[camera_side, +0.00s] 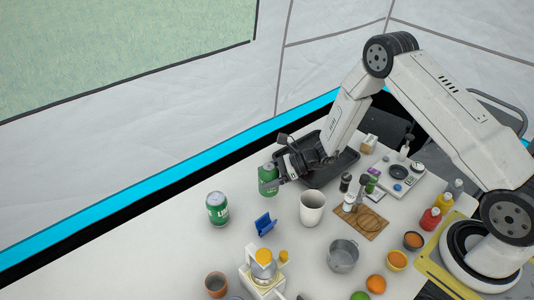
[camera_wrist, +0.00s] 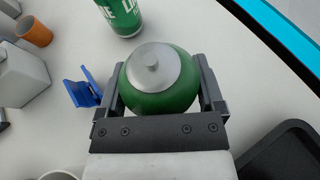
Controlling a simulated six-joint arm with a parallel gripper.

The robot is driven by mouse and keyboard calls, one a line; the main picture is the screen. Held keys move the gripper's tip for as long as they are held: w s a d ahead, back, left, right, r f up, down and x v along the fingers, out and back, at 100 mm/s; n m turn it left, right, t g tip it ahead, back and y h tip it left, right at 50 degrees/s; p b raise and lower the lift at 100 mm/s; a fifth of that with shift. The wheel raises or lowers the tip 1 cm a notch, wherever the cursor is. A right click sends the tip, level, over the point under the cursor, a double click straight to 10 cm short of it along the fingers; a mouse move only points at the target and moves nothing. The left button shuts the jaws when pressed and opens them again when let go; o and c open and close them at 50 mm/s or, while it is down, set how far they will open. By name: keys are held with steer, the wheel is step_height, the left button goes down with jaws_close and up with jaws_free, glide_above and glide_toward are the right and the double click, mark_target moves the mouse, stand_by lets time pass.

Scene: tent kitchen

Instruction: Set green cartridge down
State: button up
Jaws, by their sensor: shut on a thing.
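The green cartridge (camera_side: 267,179) has a grey metal cap and is between my gripper's fingers, left of the black tray in the side view. In the wrist view the cartridge (camera_wrist: 160,86) appears from above, gripped on both sides. My gripper (camera_side: 274,180) is shut on it; its fingers also show in the wrist view (camera_wrist: 160,98). I cannot tell whether the cartridge's base touches the table. A second green cartridge (camera_side: 217,208) stands upright on the white table to the left, and its lower part shows at the top of the wrist view (camera_wrist: 121,14).
A blue stand (camera_side: 264,224) and a white cup (camera_side: 312,208) are close by. The black tray (camera_side: 345,166) lies beneath my wrist. A metal pot (camera_side: 343,255) and a wooden board (camera_side: 372,222) lie toward the front. Table left of the second cartridge is clear.

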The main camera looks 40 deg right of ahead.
steer(key=shift+w+f, duration=0.25)
steer(key=shift+f, duration=1.55)
steer(key=shift+f, duration=0.1)
steer(key=o, duration=1.2)
steer(key=v, duration=1.2)
steer(key=shift+a, duration=0.1)
